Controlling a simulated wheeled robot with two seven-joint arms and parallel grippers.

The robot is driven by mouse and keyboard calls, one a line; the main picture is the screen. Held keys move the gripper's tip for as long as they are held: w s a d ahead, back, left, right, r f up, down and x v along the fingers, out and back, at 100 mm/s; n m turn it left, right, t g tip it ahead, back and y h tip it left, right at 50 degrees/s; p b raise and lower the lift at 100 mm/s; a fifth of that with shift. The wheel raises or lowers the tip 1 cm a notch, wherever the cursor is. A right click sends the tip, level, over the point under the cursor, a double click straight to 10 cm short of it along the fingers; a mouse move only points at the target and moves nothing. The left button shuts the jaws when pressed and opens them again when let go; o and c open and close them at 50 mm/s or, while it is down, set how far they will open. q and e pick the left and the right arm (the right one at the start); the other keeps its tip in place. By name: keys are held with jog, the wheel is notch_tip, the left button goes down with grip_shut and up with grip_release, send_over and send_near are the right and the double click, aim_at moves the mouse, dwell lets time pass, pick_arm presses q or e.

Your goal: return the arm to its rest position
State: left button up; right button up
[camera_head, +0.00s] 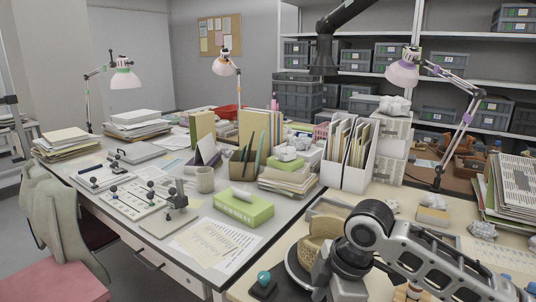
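My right arm (425,255) comes in from the lower right and bends down at a large round joint. Its gripper end (338,280) hangs low at the bottom of the view, over the near bench. The fingertips cannot be made out, so open or shut does not show. A tan, ribbed, broken-looking vessel (315,243) stands just left of the arm's wrist, on or beside a dark round stand (296,267). The arm covers part of both, and I cannot tell whether it touches the vessel. My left gripper is not in view.
A teal ball on a dark base (264,280) sits at the near bench edge. A green tissue box (243,208), a mug (205,180) and white file holders (347,162) stand behind. A lamp (404,70) rises at the right. Printed sheets (215,243) lie left.

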jog(key=s+a+f+m+t+y, duration=0.3)
jog(key=s+a+f+m+y, duration=0.25)
jog(key=a+f, duration=0.35)
jog(key=s+d+f+m+t+h, duration=0.5)
jog(key=s+d+f+m+t, duration=0.1)
jog(key=s+d+m, duration=0.5)
jog(key=shift+d+f, duration=0.4)
jog(key=shift+d, duration=0.55)
